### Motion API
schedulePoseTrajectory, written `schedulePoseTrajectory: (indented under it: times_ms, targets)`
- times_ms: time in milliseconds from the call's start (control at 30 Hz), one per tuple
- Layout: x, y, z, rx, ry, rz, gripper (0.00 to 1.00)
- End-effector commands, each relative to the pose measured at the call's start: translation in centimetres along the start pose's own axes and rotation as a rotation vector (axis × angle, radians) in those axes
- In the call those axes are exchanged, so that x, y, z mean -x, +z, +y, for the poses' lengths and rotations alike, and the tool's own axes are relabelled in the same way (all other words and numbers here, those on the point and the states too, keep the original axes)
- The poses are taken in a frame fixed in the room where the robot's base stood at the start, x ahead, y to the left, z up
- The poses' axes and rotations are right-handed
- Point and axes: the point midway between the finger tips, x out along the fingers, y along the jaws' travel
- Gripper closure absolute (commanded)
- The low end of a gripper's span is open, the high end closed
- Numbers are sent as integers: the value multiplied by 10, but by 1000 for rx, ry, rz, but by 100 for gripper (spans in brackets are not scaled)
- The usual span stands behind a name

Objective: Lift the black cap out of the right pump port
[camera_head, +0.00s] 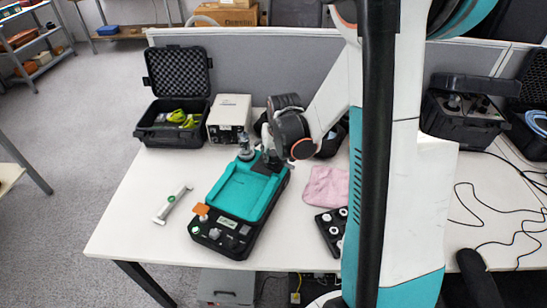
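The pump unit has a black body with a teal recessed top (240,190) and stands on the white table. A grey metallic fitting (246,148) stands upright at its far left corner. My gripper (267,165) points down at the far right corner of the unit, where the right port would be. The gripper is dark and small here, so I cannot tell whether its fingers are open or shut. The black cap and the right port cannot be made out; the gripper and wrist cover that corner.
Behind stand an open black case (172,137) and a beige box (229,118). A white-handled tool (173,205) lies left. A pink cloth (326,186) and a black tray with white round parts (331,233) lie right, near my arm. The table's front left is clear.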

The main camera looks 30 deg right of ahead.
Motion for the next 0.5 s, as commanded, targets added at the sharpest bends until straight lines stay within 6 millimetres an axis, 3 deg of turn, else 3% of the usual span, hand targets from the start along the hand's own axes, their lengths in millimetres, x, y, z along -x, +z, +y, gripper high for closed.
schedulePoseTrajectory:
  times_ms: [333,500]
  targets:
    - [1,-1,0,0,0,0,90]
    - [12,-5,0,0,0,0,90]
